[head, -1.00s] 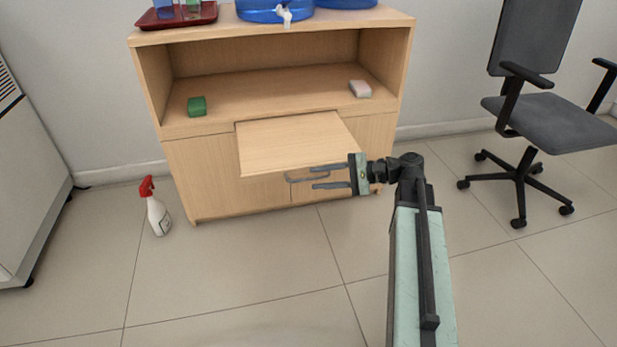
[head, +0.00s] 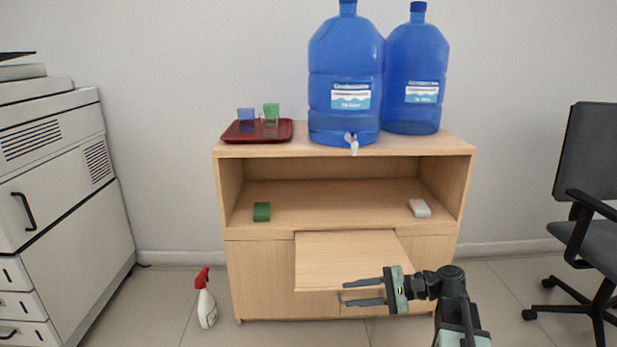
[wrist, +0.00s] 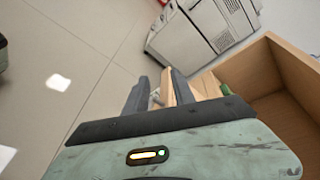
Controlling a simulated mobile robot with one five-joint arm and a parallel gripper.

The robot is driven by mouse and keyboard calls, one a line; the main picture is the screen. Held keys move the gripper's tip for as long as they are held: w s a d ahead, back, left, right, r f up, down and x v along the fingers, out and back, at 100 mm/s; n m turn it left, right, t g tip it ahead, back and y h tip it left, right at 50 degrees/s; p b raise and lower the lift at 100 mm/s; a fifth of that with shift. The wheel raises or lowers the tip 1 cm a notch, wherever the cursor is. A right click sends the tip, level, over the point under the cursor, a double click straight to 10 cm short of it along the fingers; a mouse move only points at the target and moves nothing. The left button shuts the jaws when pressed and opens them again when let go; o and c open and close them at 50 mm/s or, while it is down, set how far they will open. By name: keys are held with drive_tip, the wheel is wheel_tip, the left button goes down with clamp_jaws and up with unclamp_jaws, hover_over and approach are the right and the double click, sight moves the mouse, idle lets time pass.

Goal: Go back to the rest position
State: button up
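My gripper (head: 364,292) is in front of the wooden cabinet (head: 262,276), by the front edge of its pulled-out board (head: 345,260). Its two dark fingers point left, spread apart, with nothing between them. In the wrist view my gripper (wrist: 160,92) also shows two separate fingers, with the board (wrist: 200,86) just beyond. The handle under the board is mostly hidden behind the fingers in the head view.
Two blue water bottles (head: 345,75) and a red tray (head: 285,131) with cups stand on the cabinet top. A green block (head: 261,212) and a white block (head: 419,208) lie on the shelf. A spray bottle (head: 206,305) stands on the floor left; an office chair (head: 600,175) is right.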

drive_tip(key=s+a+f+n+g+h+p, duration=0.2)
drive_tip(key=s+a+n+g+h+p, duration=0.2)
drive_tip(key=s+a+h+p, duration=0.35)
drive_tip(key=d+f+n+t+h+p, duration=0.1)
drive_tip(key=d+f+n+h, duration=0.35)
drive_tip(key=d+h, duration=0.35)
wheel_tip(320, 180, up, 38)
drive_tip(key=w+d+p, duration=0.1)
drive_tip(key=d+p, duration=0.1)
drive_tip(key=p, duration=3.6)
drive_tip(key=shift+w+p, duration=0.2)
drive_tip(key=shift+p, duration=0.1)
drive_tip(key=shift+y, duration=0.25)
